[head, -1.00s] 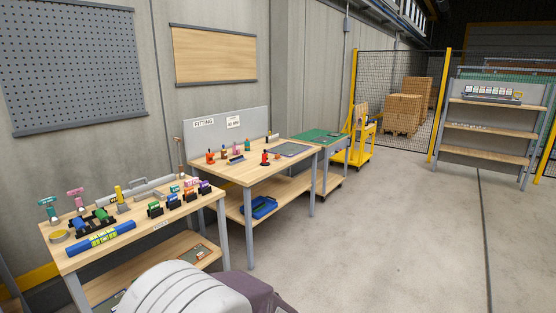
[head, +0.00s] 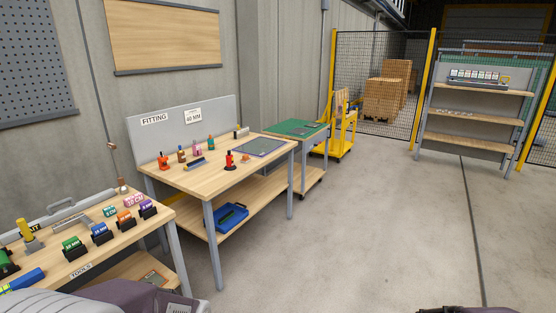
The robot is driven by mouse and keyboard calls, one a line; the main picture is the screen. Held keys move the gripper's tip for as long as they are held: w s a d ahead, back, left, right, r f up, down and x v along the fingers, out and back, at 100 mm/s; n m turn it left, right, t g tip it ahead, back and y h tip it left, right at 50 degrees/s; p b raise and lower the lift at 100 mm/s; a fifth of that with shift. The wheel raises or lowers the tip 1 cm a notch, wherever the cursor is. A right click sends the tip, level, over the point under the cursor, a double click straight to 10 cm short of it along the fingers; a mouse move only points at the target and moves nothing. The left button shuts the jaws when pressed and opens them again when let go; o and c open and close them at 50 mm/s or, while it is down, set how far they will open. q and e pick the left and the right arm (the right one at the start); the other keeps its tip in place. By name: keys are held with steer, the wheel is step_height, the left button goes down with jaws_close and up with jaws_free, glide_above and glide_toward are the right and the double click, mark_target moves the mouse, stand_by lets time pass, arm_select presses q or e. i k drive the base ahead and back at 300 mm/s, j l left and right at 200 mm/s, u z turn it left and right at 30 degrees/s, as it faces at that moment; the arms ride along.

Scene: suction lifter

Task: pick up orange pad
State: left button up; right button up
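A small orange piece (head: 246,159) lies on the wooden top of the fitting table, between a red-and-black tool (head: 229,160) and a dark grey mat (head: 263,147). It is too small to tell whether it is the orange pad. Neither gripper shows; only grey and purple parts of my own body appear along the bottom edge.
The fitting table (head: 180,184) holds several small tools, with a blue bin (head: 231,217) on its lower shelf. A green-topped cart (head: 297,128) and yellow trolley (head: 341,137) stand beyond. Grey floor is clear at right.

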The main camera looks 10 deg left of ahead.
mark_target(246, 159)
steer(key=i, duration=3)
steer(key=i+u, duration=0.25)
steer(key=i, duration=0.2)
steer(key=i+l+u, duration=0.15)
steer(key=i+u, duration=0.15)
steer(key=i, duration=0.2)
steer(key=i+l+u, duration=0.25)
steer(key=i, duration=0.2)
steer(key=i+l+u, duration=0.25)
steer(key=i+l, duration=0.1)
steer(key=i, duration=0.05)
